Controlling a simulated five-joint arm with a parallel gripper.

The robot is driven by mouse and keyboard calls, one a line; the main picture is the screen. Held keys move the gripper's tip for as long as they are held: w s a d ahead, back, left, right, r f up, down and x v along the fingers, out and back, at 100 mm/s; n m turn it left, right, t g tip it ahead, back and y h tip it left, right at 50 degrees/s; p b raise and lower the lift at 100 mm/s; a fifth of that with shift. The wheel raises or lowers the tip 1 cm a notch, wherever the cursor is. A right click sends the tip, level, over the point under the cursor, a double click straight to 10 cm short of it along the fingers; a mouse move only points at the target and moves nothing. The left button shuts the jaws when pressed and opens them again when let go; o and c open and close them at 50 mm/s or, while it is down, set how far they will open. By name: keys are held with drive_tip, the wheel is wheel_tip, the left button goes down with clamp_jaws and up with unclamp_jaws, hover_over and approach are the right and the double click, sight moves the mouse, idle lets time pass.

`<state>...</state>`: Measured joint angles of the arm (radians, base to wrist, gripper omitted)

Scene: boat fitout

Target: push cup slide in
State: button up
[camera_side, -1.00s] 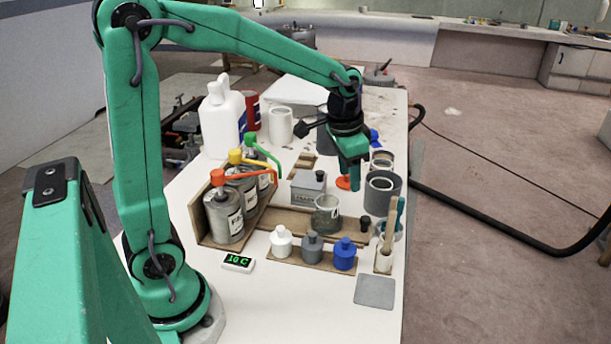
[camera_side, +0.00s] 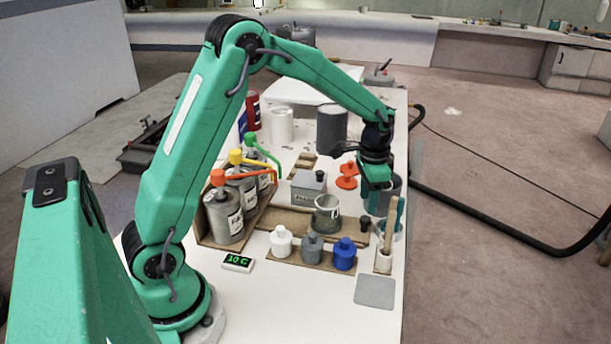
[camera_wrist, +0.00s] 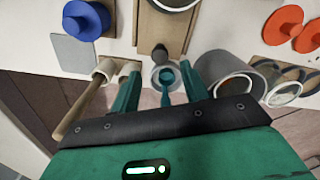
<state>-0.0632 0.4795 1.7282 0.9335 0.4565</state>
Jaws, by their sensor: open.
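A grey translucent cup (camera_side: 327,213) stands upright on a brown wooden slide (camera_side: 290,223); its rim also shows at the top of the wrist view (camera_wrist: 176,4). A dark knob (camera_side: 365,224) is at the slide's right end, and it shows in the wrist view (camera_wrist: 160,52). My gripper (camera_side: 372,208) is open and points down beyond the knob, to the right of the cup and apart from it. In the wrist view the gripper (camera_wrist: 158,82) has the knob just ahead of the gap between its fingers. Contact with the knob cannot be told.
A brush holder (camera_side: 383,260) with a wooden handle and a teal-and-white round item (camera_side: 391,229) stand close to the gripper. A grey container (camera_side: 393,190) is partly behind it. White, grey and blue (camera_side: 344,254) bottles line the front. Pump cans (camera_side: 224,215) stand left.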

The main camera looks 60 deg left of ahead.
sight(365, 218)
drive_tip(key=shift+f, duration=3.85)
drive_tip(key=shift+c, duration=0.3)
clamp_jaws()
